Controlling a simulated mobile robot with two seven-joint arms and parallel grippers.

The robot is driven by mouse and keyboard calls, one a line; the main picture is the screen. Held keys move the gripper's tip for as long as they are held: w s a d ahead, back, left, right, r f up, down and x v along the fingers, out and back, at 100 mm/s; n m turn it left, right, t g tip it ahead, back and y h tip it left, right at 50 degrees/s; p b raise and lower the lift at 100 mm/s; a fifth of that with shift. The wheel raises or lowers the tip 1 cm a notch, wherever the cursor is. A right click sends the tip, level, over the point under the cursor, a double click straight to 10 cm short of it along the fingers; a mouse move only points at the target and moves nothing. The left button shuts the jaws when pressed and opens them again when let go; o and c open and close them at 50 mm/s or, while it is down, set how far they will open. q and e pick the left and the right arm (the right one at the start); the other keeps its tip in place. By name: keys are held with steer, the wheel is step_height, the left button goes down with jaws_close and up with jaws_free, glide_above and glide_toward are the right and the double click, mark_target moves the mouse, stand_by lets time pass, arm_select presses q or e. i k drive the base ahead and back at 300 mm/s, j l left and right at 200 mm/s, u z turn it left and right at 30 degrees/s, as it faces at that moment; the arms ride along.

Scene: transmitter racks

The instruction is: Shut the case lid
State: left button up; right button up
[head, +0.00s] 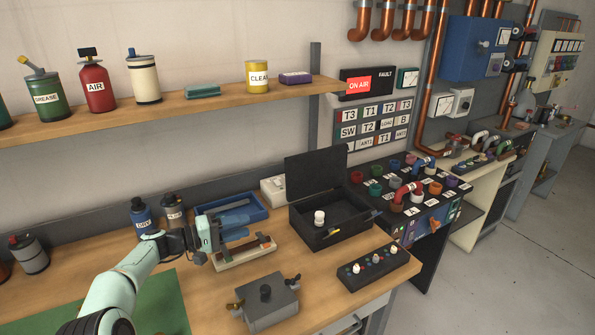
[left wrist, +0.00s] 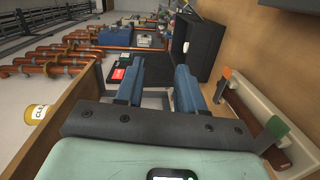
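The black case (head: 345,237) stands on the bench with its lid (head: 316,168) raised about upright at the back. A small white cylindrical thing (head: 319,217) is in the case. In the left wrist view the case's dark lid (left wrist: 202,45) shows turned sideways, beyond the fingers. My left gripper (head: 246,226) is left of the case, apart from it, above a wooden holder. Its two blue fingers (left wrist: 158,72) are spread with nothing held between them. My right gripper is not in view.
The wooden holder (head: 232,260) lies under my left gripper, with a blue tray (head: 262,211) behind. A grey box with wing nuts (head: 268,308) and a black knob panel (head: 380,268) are in front. A shelf (head: 200,106) with cans runs above.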

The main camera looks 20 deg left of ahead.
mark_target(310, 173)
steer(key=i, duration=0.95)
